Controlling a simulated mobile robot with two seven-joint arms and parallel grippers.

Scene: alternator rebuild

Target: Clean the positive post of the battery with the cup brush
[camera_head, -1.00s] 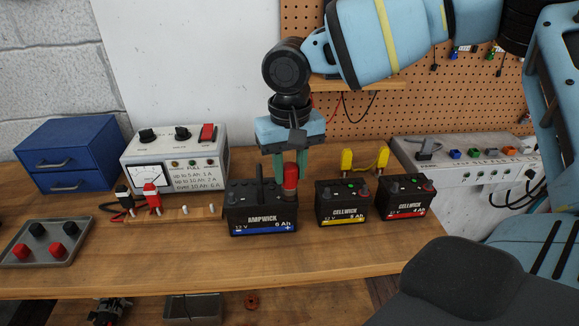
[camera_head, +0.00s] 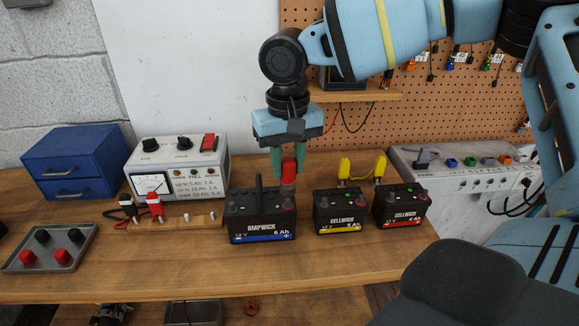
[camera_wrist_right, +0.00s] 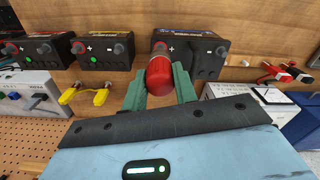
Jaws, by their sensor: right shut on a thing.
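My right gripper (camera_head: 288,165) is shut on the red cup brush (camera_head: 289,172), a short red cylinder. It holds the brush upright just above the right-hand post (camera_head: 288,200) of the large black AMPWICK battery (camera_head: 262,229). A small gap seems to show between brush and post, but contact is hard to judge. In the right wrist view the brush (camera_wrist_right: 160,77) stands between the two green fingers and hides the post near the battery's plus mark (camera_wrist_right: 171,47). The brush's underside is hidden. My left gripper is not in view.
Two smaller CELLWICK batteries (camera_head: 338,216) (camera_head: 402,210) stand to the right, with a yellow-ended lead (camera_head: 362,168) behind. A charger (camera_head: 178,165), a board with clips (camera_head: 190,221) and a tray of caps (camera_head: 37,263) are to the left. The bench front is clear.

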